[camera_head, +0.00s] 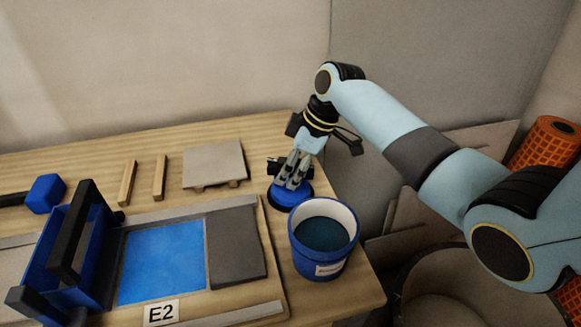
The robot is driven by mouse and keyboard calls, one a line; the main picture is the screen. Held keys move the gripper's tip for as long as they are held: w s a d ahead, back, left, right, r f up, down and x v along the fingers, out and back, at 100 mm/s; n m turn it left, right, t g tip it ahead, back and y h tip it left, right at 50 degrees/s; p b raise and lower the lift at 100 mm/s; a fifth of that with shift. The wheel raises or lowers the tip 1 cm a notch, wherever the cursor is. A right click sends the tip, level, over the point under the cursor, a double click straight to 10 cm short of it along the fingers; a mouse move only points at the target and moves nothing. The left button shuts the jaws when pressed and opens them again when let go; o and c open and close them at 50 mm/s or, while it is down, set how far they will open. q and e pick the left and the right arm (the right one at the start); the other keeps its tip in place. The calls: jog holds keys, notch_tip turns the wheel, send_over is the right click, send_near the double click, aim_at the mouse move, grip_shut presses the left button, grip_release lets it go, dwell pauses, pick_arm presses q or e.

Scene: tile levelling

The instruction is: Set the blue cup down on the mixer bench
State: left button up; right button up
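The blue cup (289,196) is a round blue suction cup with a black grip on top. It is at the right part of the wooden bench (150,142), behind the blue bucket. Whether its base touches the wood or is slightly above it, I cannot tell. My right gripper (291,180) points down over it, with its grey fingers closed around the black grip, which they partly hide. My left gripper is not in view. No mixer shows, so I cannot tell whether this is the mixer bench.
A blue bucket (307,262) with dark contents stands at the bench's right edge. A blue box tool (60,245), blue membrane patch (163,260), grey tile (214,164), two wooden strips (128,180) and a blue mallet (45,191) occupy the bench. Orange mesh rolls (549,143) stand at right.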

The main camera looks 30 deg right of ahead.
jog(key=p+v, duration=0.3)
jog(key=v, duration=0.9)
jog(key=shift+r, duration=0.1)
